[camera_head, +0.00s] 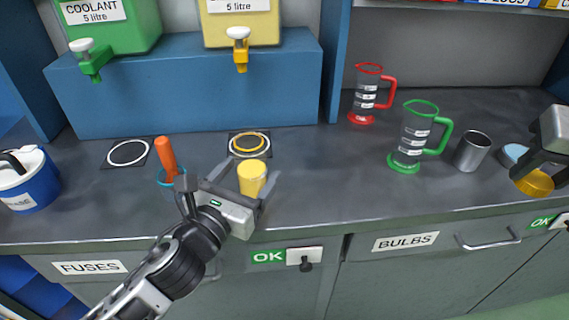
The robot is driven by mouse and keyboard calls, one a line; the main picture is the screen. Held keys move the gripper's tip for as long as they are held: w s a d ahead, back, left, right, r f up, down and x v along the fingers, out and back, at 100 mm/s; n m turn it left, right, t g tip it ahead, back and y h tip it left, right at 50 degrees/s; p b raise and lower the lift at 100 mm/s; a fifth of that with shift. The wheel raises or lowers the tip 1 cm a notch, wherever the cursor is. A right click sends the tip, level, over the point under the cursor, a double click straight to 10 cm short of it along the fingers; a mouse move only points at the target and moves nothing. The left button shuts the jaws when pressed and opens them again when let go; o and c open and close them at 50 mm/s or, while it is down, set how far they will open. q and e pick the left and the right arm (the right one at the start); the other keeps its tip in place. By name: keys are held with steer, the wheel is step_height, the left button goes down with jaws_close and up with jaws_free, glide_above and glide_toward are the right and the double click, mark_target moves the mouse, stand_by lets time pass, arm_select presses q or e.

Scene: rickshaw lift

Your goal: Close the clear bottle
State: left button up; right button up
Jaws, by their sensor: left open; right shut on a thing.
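My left gripper (257,184) is open at the front of the counter, with its fingers on either side of a short yellow cylinder (252,176). I cannot tell whether they touch it. My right gripper (541,172) is at the right edge, pointing down, shut on a round yellow lid-like piece (535,184). A blue round piece (514,153) lies just left of it, partly hidden. I cannot make out for certain which thing is the clear bottle. A yellow ring (248,143) lies on the right-hand circle marking behind my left gripper.
A red jug (366,93), a green jug (413,135) and a metal cup (472,152) stand on the right. Green (120,32) and yellow (240,22) tanks stand behind. The middle counter is clear.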

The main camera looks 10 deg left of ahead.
mark_target(257, 161)
arm_select(q)
steer(key=x, duration=0.4)
steer(key=shift+w+a, duration=0.1)
arm_select(e)
steer(key=shift+r, duration=0.35)
arm_select(q)
steer(key=shift+r, duration=0.1)
steer(key=c, duration=1.1)
steer(key=shift+c, duration=0.2)
steer(key=shift+p, duration=0.3)
